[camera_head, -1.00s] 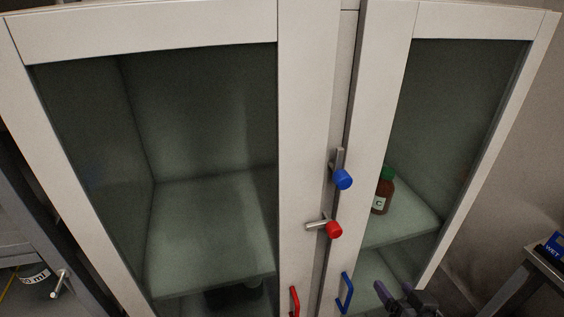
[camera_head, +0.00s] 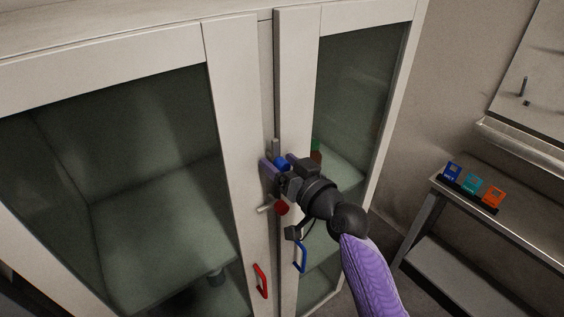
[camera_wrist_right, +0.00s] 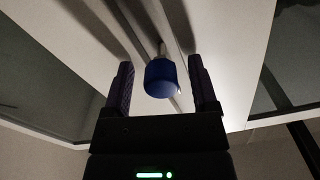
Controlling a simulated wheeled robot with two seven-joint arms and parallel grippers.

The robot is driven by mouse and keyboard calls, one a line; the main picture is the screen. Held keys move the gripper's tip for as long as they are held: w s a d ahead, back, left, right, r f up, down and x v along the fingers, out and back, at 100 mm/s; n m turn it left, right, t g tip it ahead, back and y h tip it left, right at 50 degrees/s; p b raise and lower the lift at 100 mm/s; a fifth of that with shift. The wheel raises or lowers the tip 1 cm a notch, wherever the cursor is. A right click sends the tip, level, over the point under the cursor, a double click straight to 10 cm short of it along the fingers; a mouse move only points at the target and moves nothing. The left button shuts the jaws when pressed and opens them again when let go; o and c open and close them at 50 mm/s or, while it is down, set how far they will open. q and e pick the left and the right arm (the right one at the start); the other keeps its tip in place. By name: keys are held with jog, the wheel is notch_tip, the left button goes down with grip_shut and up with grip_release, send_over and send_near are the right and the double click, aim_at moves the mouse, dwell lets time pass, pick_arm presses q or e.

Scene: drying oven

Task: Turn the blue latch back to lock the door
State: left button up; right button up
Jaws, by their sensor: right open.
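The blue latch (camera_head: 281,162) is a blue knob with a grey bar that points up, on the seam between the two cabinet doors. My right gripper (camera_head: 279,164) is open at the latch, with its fingers on either side of the knob. In the right wrist view the blue knob (camera_wrist_right: 161,78) sits between the two open fingers (camera_wrist_right: 161,90), with a gap on each side. In the head view the gripper partly covers the knob. My left gripper is not in view.
A red latch (camera_head: 281,208) with its bar pointing left sits just below. A red handle (camera_head: 260,281) and a blue handle (camera_head: 300,256) are lower on the doors. A bottle (camera_head: 316,152) stands behind the right glass. A side table (camera_head: 462,205) with colored boxes is at right.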

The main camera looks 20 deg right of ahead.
jog(key=shift+a, duration=0.1)
jog(key=shift+c, duration=0.3)
grip_shut()
jog(key=shift+m, duration=0.3)
jog(key=m+p, duration=0.1)
jog(key=m, duration=0.2)
jog(key=shift+m, duration=0.4)
jog(key=m+p, duration=0.1)
jog(key=m, duration=0.3)
jog(key=shift+m+p, duration=0.3)
jog(key=m+p, duration=0.1)
jog(key=m, duration=0.3)
jog(key=shift+m, duration=0.3)
jog(key=m+p, duration=0.1)
jog(key=m, duration=0.3)
jog(key=shift+f+m, duration=0.1)
jog(key=shift+m, duration=0.2)
